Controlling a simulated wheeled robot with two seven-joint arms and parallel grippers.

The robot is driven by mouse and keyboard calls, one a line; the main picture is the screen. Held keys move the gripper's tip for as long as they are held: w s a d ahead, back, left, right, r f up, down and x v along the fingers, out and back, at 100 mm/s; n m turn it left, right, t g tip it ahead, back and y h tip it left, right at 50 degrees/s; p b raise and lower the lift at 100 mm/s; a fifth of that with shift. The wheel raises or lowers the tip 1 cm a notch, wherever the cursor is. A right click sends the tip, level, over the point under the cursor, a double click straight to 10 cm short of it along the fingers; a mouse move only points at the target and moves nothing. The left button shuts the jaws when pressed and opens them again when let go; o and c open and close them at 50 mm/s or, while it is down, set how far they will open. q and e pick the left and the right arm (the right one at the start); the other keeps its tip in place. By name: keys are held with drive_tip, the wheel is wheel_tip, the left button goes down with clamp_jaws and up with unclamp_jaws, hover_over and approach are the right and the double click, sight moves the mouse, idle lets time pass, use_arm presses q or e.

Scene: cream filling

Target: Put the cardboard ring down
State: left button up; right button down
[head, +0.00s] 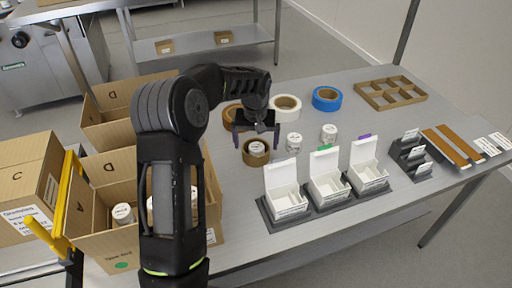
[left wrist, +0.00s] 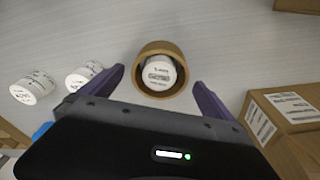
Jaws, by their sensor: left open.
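The brown cardboard ring (head: 249,160) lies on the grey table around a white jar (head: 257,147). In the left wrist view the ring (left wrist: 146,84) encircles the jar (left wrist: 158,71), whose labelled top faces the camera. My left gripper (head: 256,138) is open above the ring. In its wrist view the two dark fingers (left wrist: 160,78) stand apart on either side of the ring, with visible gaps, and hold nothing. Whether the ring touches the jar is hard to tell. My right gripper is not in view.
Two white jars (head: 294,142) (head: 329,133) stand to the right. A white roll (head: 285,101) and a blue tape roll (head: 326,98) lie behind. Open white boxes (head: 287,197) stand in front right. Cardboard boxes (head: 110,215) crowd the left. A brown divider (head: 391,92) lies at the back right.

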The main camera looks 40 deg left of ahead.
use_arm(q)
wheel_tip(320, 180, up, 9)
drive_tip(key=s, duration=0.1)
drive_tip(key=shift+d, duration=0.4)
idle(1.3)
